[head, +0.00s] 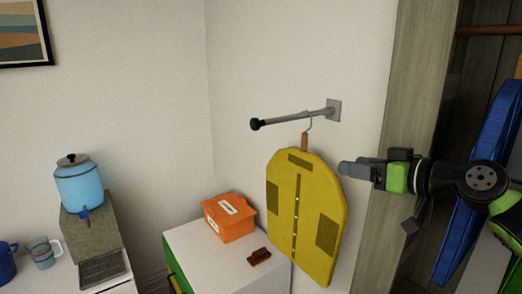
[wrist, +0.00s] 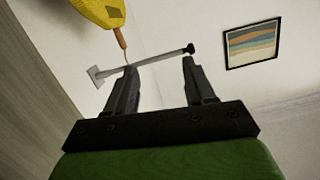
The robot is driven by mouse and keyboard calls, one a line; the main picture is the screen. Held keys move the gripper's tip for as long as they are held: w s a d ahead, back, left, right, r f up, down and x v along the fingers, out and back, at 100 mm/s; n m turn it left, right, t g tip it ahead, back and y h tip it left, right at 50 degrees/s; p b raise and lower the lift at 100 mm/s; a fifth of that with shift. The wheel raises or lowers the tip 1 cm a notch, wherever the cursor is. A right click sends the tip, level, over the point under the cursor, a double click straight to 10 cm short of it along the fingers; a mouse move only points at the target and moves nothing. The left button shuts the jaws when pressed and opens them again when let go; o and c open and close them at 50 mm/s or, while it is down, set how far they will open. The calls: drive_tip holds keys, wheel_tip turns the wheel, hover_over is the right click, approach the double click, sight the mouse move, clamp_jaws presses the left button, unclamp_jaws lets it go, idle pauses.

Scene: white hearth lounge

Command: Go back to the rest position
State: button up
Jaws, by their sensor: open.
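My gripper (head: 350,169) is at the right of the head view, in front of the wall and beside the right edge of the yellow garment (head: 300,215). Its fingers point left. In the wrist view my gripper (wrist: 156,80) has its two fingers spread, with nothing between them. The yellow garment hangs by a hook from a grey wall rail (head: 295,117) with a black end knob. The garment also shows at the top left of the wrist view (wrist: 92,10), and the rail (wrist: 145,62) crosses behind the fingertips.
An open wardrobe (head: 425,100) with a blue garment (head: 485,180) stands at the right. Below the rail, a white cabinet (head: 205,255) bears an orange box (head: 230,218) and a brown item (head: 259,257). A blue dispenser (head: 80,186) and mugs (head: 42,252) are at the left.

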drive_tip(key=s+a+f+m+g+h+b, duration=0.15)
drive_tip(key=s+f, duration=0.35)
drive_tip(key=s, duration=0.5)
drive_tip(key=s+a+f+m+g+h+b, duration=0.15)
drive_tip(key=s+f, duration=0.35)
drive_tip(key=s, duration=0.5)
drive_tip(key=s+a+f+m+g+h, duration=0.1)
drive_tip(key=s+f+g+h, duration=0.1)
drive_tip(key=s+f, duration=0.3)
drive_tip(key=s+f+m+g+h+b, duration=0.1)
drive_tip(key=s+f+h, duration=0.3)
drive_tip(key=f, duration=0.7)
drive_tip(key=shift+s+a+f+m+g+h, duration=0.3)
drive_tip(key=shift+s+a+m+g+h, duration=0.1)
drive_tip(key=shift+s+m, duration=0.2)
drive_tip(key=shift+w, duration=0.1)
